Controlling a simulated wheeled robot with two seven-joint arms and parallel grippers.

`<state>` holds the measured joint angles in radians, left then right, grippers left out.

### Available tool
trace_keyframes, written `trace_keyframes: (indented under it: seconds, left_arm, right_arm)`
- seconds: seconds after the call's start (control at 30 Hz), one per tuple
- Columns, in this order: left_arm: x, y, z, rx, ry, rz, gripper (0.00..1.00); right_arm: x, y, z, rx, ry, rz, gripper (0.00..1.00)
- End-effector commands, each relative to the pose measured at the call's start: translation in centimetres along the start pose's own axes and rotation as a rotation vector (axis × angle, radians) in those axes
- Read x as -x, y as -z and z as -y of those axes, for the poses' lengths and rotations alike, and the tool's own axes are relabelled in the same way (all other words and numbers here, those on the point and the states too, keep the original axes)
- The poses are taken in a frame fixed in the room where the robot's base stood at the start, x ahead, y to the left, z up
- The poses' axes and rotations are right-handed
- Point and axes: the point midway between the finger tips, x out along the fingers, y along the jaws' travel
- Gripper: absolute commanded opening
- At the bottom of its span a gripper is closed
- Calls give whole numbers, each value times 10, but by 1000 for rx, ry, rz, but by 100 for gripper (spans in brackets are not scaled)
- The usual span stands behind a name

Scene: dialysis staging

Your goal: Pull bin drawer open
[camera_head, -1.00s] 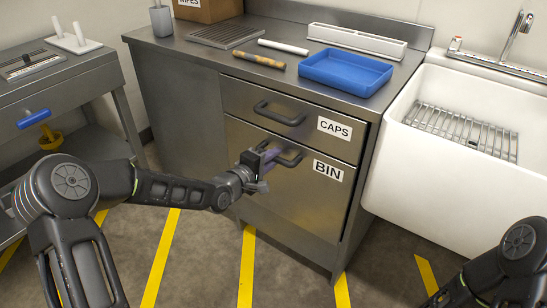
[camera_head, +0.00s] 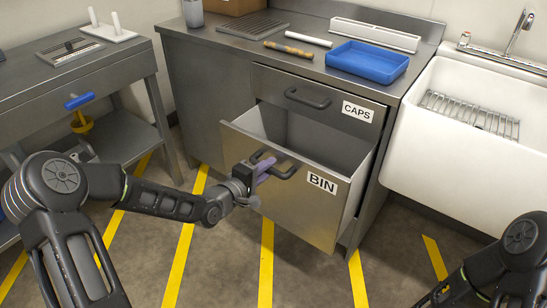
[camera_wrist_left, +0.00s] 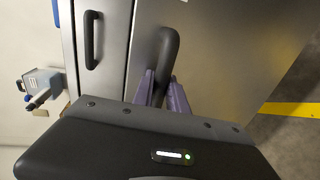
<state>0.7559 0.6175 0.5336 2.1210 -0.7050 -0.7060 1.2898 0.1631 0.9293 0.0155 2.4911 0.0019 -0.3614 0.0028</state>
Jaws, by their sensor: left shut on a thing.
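The bin drawer (camera_head: 290,205), a steel drawer labelled BIN, stands well out from the cabinet, and its inside looks empty. My left gripper (camera_head: 265,170) is at the drawer's dark bar handle (camera_head: 284,168). In the left wrist view the purple fingers (camera_wrist_left: 162,92) are shut on the handle (camera_wrist_left: 168,50), one on each side. The caps drawer (camera_head: 330,110) above is shut, with its own dark handle (camera_head: 307,98). My right arm shows at the lower right, but its gripper is out of view.
On the counter are a blue tray (camera_head: 366,69), a brown patterned roll (camera_head: 288,49), a white tube (camera_head: 308,39) and a white rack (camera_head: 375,35). A white sink (camera_head: 440,150) stands right. A steel side table (camera_head: 85,75) stands left. Yellow-striped floor lies in front.

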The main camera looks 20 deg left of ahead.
Motion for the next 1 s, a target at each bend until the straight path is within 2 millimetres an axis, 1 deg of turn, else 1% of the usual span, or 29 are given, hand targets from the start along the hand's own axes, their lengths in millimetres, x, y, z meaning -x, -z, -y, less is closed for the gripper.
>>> trace_keyframes:
  seconds: [0.03,0.1,0.2,0.3,0.47,0.77,0.8,1.0]
  left_arm:
    - [13,1,-3,2,3,-2,0]
    - [28,1,0,3,3,-2,0]
    - [46,0,5,2,3,-2,0]
    - [59,0,8,1,1,-1,0]
    - [68,0,12,0,0,0,0]
    - [68,0,13,-1,-1,1,0]
    - [68,0,13,-1,-1,1,20]
    - [68,0,13,-1,-1,1,36]
  right_arm:
    - [10,-1,5,2,2,2,36]
    - [15,-2,8,5,4,7,36]
    - [22,-5,13,8,7,13,36]
    - [25,-7,15,10,9,17,36]
    - [27,-8,17,12,10,20,36]
    - [26,-8,16,12,10,20,36]
    - [26,-8,16,12,10,20,36]
    - [26,-8,16,11,9,19,36]
